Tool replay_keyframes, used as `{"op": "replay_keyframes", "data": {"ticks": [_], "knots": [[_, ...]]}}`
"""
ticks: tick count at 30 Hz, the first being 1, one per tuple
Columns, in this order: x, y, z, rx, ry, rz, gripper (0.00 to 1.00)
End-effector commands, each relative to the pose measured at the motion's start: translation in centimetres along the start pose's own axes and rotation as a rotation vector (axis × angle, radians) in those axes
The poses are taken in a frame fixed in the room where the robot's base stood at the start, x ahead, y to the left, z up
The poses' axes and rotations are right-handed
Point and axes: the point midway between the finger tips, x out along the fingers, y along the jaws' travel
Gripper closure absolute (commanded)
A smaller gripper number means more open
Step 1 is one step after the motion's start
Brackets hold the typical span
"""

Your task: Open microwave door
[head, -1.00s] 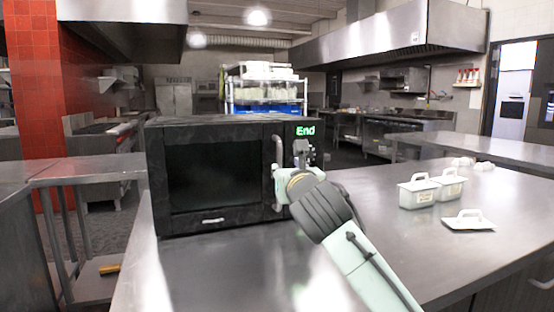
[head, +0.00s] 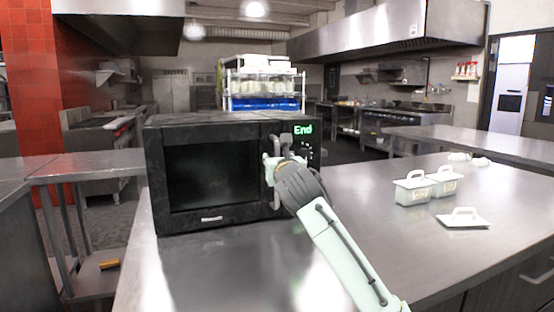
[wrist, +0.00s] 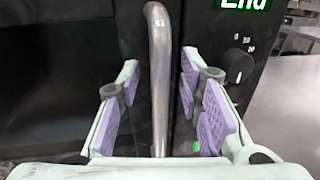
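The black microwave (head: 212,170) stands on the steel counter, and its door with the dark window looks shut. Its vertical metal handle (wrist: 160,80) is on the right side of the door. My gripper (head: 276,163) is in front of the handle in the head view and hides its middle. In the wrist view my gripper (wrist: 159,84) is open, with one purple-padded finger on each side of the handle. Gaps show between the pads and the bar. A green "End" display (head: 303,129) and a knob (wrist: 239,66) are right of the handle.
The steel counter (head: 385,240) is bare in front of the microwave. Two white lidded containers (head: 412,189) and a loose white lid (head: 463,219) are on its right part. A shelf rack (head: 264,88) stands behind the microwave.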

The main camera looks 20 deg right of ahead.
Motion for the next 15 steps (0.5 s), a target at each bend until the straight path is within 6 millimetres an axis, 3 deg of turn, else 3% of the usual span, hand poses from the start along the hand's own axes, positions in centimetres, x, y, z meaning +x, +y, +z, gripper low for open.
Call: {"op": "replay_keyframes", "data": {"ticks": [15], "knots": [[-0.03, 0.00, 0.01, 0.000, 0.000, 0.000, 1.00]]}}
